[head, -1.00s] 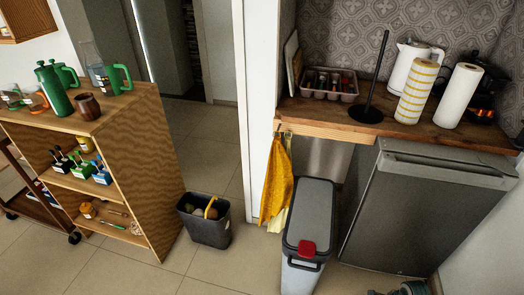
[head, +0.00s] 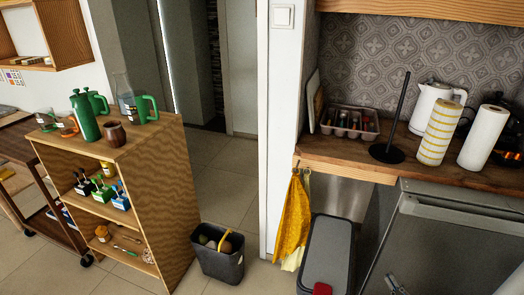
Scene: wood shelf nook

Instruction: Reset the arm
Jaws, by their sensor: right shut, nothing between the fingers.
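My right gripper (head: 396,286) shows only as a small grey piece at the bottom edge, in front of the grey fridge (head: 455,240). It is shut with nothing in it, and most of my right arm is out of view. It is apart from the counter and everything on it. My left gripper is not in view.
A wooden counter (head: 345,165) holds a cutlery tray (head: 350,125), a black stand, two paper rolls and a white kettle (head: 436,106). A grey trash bin (head: 328,250) and a black bucket (head: 218,254) stand below. A wooden shelf (head: 158,165) is at left.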

